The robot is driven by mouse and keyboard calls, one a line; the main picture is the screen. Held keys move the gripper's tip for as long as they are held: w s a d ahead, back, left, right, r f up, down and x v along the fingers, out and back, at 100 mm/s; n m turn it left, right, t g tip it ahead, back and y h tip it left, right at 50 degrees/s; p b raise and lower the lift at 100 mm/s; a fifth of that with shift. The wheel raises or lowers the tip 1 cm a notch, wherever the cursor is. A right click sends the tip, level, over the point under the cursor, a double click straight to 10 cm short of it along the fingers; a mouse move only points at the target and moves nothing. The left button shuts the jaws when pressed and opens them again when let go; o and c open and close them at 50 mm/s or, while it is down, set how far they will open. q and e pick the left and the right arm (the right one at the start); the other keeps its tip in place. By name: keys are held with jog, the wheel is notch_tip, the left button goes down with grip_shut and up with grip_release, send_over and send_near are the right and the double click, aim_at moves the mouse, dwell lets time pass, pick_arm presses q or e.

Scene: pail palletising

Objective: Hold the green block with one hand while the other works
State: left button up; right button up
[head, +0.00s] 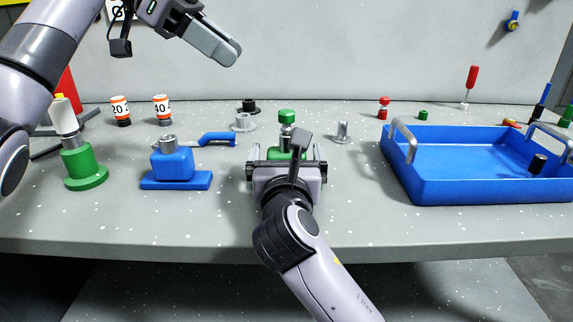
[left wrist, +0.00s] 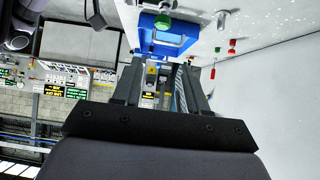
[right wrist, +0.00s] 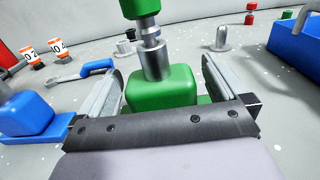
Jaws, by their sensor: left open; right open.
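The green block (head: 283,154) stands on the grey table at centre, with a metal stem and a green cap (head: 286,116) on top. It also shows in the right wrist view (right wrist: 162,90). My right gripper (head: 286,150) is open around it, one finger on each side. In the right wrist view a gap shows at the left finger; whether the right finger touches is unclear. My left gripper (head: 222,48) is open and empty, raised high above the table at the upper left. Its fingers also show in the left wrist view (left wrist: 160,80).
A blue block on a base (head: 173,168) stands left of centre, with a blue-handled tool (head: 215,139) behind it. A green stepped piece (head: 84,168) is further left. Two labelled bottles (head: 120,110) stand at the back. A blue tray (head: 470,190) fills the right side.

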jog(key=shift+w, duration=0.95)
jog(key=c, duration=1.4)
pick_arm(q)
jog(key=o, duration=0.3)
pick_arm(e)
jog(key=shift+o, duration=0.2)
pick_arm(q)
jog(key=n+t+y, duration=0.3)
jog(key=n+y, duration=0.7)
jog(key=n, duration=0.8)
send_near(287, 113)
jog(key=x, duration=1.2)
jog(key=shift+a+f, duration=0.1)
